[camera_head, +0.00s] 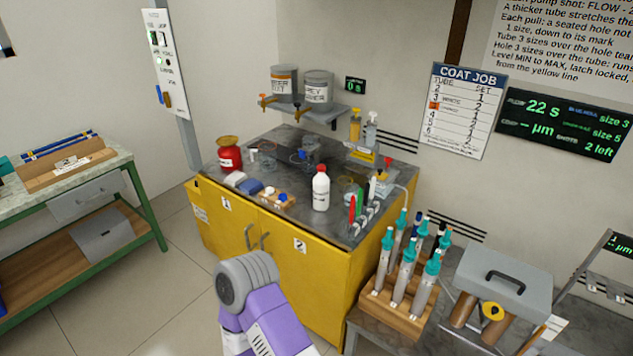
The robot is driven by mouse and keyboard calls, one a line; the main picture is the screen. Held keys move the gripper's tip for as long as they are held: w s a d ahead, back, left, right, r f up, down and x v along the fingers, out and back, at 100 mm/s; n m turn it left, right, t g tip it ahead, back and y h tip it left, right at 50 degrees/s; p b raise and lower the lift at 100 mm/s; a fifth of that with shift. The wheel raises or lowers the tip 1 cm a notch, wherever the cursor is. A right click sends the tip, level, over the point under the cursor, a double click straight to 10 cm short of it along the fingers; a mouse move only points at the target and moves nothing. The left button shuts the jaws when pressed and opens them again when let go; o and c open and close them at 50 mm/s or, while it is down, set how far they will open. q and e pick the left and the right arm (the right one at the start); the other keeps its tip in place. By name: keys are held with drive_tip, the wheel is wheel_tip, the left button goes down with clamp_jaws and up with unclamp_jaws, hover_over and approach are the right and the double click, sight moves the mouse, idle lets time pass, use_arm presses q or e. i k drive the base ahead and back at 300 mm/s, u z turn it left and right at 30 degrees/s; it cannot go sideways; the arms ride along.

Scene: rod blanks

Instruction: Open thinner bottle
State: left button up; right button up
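A white bottle with a red cap (321,188) stands upright on the dark top of the yellow cabinet (270,245). It looks like the thinner bottle, but its label is too small to read. Its red cap is on. A purple and grey link of one of my arms comes in at the bottom middle, in front of the cabinet. No gripper fingers show in this view, and nothing of mine touches the bottle.
A red jar (229,154) stands at the cabinet top's left. Colored markers (358,211) stand right of the bottle. A wooden rack of teal-capped tubes (398,309) is at the lower right. A green-framed bench (70,205) is left.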

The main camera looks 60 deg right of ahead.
sight(322, 181)
drive_tip(key=z, duration=0.95)
drive_tip(key=i, duration=1.2)
drive_tip(key=z, duration=1.2)
